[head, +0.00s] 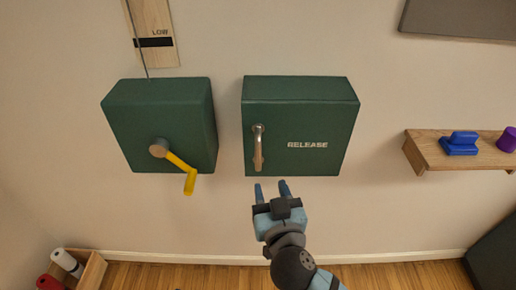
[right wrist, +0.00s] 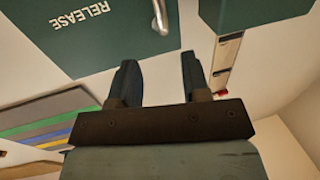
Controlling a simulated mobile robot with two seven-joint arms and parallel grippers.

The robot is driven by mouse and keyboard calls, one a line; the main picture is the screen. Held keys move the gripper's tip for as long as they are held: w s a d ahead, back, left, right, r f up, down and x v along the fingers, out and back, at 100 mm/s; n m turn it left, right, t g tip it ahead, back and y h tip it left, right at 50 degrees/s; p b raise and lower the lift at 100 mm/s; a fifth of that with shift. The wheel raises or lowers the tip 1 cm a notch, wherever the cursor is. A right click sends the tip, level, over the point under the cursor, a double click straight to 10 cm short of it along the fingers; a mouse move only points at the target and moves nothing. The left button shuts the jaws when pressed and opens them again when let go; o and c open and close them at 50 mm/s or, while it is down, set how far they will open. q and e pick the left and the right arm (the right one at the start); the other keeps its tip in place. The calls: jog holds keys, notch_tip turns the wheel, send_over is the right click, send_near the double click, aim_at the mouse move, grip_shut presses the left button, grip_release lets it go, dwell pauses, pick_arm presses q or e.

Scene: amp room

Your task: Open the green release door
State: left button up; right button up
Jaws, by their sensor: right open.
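The green release door (head: 310,115) is the front of a green box on the wall, marked RELEASE, and it looks shut. Its metal handle (head: 258,148) is upright near the door's left edge. My right gripper (head: 272,188) is open and empty, just below the handle and apart from it in the head view. In the right wrist view the door (right wrist: 100,35) shows at the top, with part of the handle (right wrist: 160,17) above the open fingers (right wrist: 155,80). My left gripper is not in view.
A second green box (head: 185,105) with a yellow crank (head: 182,165) is on the wall to the left. A wooden shelf (head: 430,155) at right holds a blue object (head: 460,145) and a purple one (head: 507,139). A wooden crate (head: 93,272) stands at lower left.

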aim_at(259, 152)
jog(key=w+a+p, duration=0.1)
jog(key=w, duration=0.3)
jog(key=w+p, duration=0.1)
jog(key=w, duration=0.3)
jog(key=w+a+p, duration=0.1)
jog(key=w, duration=0.3)
jog(key=shift+a, duration=0.3)
jog(key=shift+w, duration=0.55)
grip_shut()
